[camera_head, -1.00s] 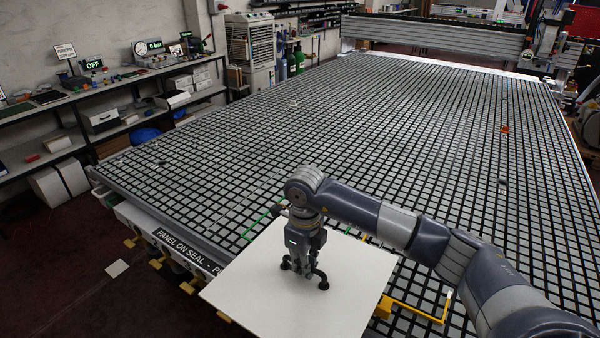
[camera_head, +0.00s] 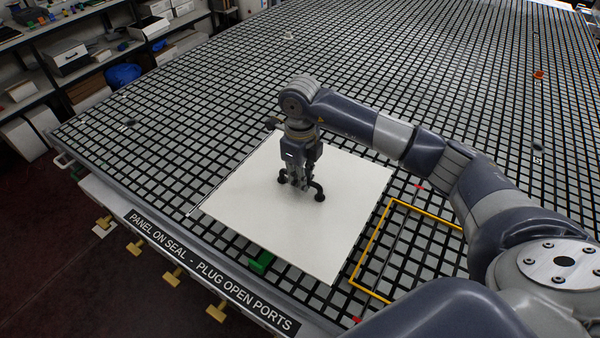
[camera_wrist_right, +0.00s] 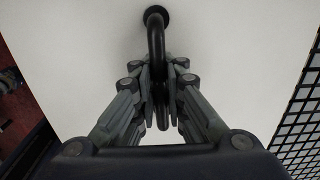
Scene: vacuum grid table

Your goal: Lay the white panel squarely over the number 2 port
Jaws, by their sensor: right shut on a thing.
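The white panel (camera_head: 270,225) is over the front part of the grid table, turned a little relative to the grid lines. A black handle (camera_head: 319,190) with round feet stands on the panel's top. My right gripper (camera_head: 298,182) is shut on this handle; in the right wrist view its fingers (camera_wrist_right: 159,85) close on both sides of the handle's bar (camera_wrist_right: 156,38). I cannot tell whether the panel touches the grid or hangs just above it. No port number is readable; what lies under the panel is hidden. My left gripper is not in view.
A yellow outline (camera_head: 368,256) lies on the grid right of the panel. A green piece (camera_head: 262,262) shows at the panel's front edge. Yellow handles (camera_head: 172,276) stick out below the table's front edge. Small red pieces (camera_head: 419,187) lie nearby. The grid behind is largely clear.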

